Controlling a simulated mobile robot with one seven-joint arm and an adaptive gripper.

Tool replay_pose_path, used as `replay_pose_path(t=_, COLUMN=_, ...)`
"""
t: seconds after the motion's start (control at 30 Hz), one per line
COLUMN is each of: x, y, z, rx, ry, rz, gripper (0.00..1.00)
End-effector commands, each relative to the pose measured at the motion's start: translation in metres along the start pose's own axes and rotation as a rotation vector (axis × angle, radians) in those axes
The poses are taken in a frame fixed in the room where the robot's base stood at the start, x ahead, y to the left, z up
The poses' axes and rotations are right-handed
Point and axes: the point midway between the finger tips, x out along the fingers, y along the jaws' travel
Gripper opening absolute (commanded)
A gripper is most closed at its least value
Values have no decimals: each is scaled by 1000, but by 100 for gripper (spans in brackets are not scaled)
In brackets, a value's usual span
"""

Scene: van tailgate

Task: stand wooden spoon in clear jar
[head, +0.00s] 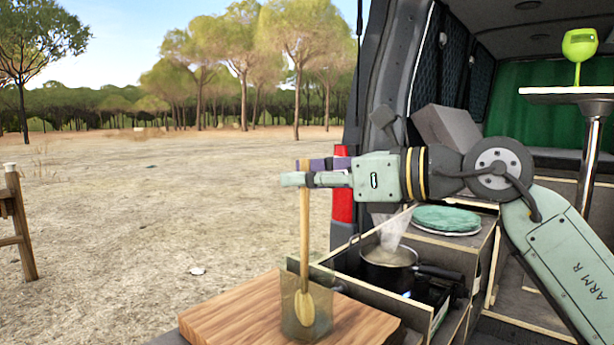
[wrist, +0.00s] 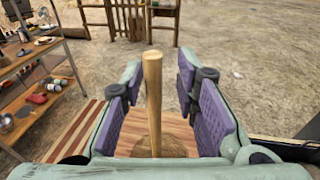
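The wooden spoon (head: 305,225) stands upright, bowl down, with its bowl inside the clear jar (head: 288,318). The jar stands on a wooden board (head: 232,320). My gripper (head: 297,171) is level with the upper end of the handle, one finger on each side of it. In the wrist view, the handle (wrist: 152,95) rises between the purple finger pads, with a visible gap on both sides, so the gripper is open around it. The handle's top shows slightly above the fingers. Whether the bowl touches the jar's bottom is hard to tell.
Right of the board, a pot (head: 388,265) sits on a stove in the van's drawer unit. A green round item (head: 447,219) lies behind it. Open ground lies left.

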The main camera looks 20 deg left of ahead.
Motion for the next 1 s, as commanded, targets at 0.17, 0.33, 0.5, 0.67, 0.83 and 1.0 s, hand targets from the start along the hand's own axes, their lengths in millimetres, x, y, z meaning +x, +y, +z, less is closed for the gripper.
replay_pose_path(t=0.17, x=0, y=0, z=0, rx=0, ry=0, rz=0, gripper=33)
replay_pose_path(t=0.33, x=-1, y=0, z=0, rx=0, ry=0, rz=0, gripper=33)
replay_pose_path(t=0.5, x=-19, y=-1, z=0, rx=2, ry=-3, rz=-4, gripper=33)
replay_pose_path(t=0.67, x=-52, y=-1, z=0, rx=1, ry=-3, rz=-4, gripper=33)
replay_pose_path(t=0.83, x=-87, y=-1, z=0, rx=1, ry=-2, rz=-3, gripper=33)
replay_pose_path(t=1.0, x=-111, y=-1, z=0, rx=1, ry=-2, rz=-2, gripper=33)
